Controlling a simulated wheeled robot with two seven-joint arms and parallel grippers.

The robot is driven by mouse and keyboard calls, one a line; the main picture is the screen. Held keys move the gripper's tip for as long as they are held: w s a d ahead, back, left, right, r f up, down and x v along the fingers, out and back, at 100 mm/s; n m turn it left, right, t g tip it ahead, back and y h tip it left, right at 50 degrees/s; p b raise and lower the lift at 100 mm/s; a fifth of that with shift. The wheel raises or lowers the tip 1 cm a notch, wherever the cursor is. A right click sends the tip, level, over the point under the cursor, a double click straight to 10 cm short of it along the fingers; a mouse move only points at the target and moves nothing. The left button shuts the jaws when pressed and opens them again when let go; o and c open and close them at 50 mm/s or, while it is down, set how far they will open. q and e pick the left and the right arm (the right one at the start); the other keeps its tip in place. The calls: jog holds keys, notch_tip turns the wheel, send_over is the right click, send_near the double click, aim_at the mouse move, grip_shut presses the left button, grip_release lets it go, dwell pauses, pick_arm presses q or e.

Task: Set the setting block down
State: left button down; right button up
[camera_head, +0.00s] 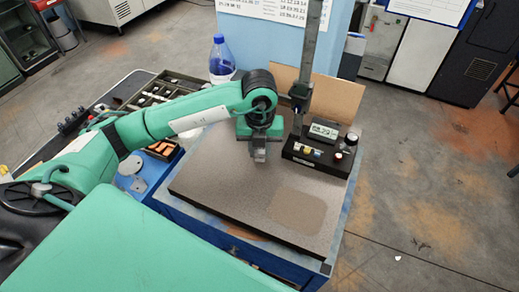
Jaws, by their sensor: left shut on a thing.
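My left gripper (259,153) points down over the back part of the speckled grey-brown surface plate (222,187). It is shut on the setting block, a small greyish piece that is hard to tell from the fingertips at this size. I cannot tell whether the block touches the plate or hangs just above it. A darker rectangular patch (297,210) lies on the plate's front right part, to the right of and nearer than the gripper. My right gripper is not in view.
A height gauge with a black base (318,154), a small display (324,130) and a tall column (312,50) stands close right of the gripper. A brown board (335,92) is behind it. A water bottle (221,62) and parts tray (160,92) are at back left. The plate's front is clear.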

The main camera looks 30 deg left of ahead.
pick_arm(q)
jog(key=shift+f, duration=0.9)
jog(key=c, duration=1.1)
grip_release()
jog(key=shift+r, duration=0.25)
notch_tip(320, 180, up, 4)
jog(key=shift+f+b, duration=0.1)
jog(key=shift+b, duration=1)
notch_tip(320, 180, up, 6)
jog(key=shift+r+b, duration=0.15)
jog(key=shift+b, duration=0.5)
jog(key=shift+r, duration=0.8)
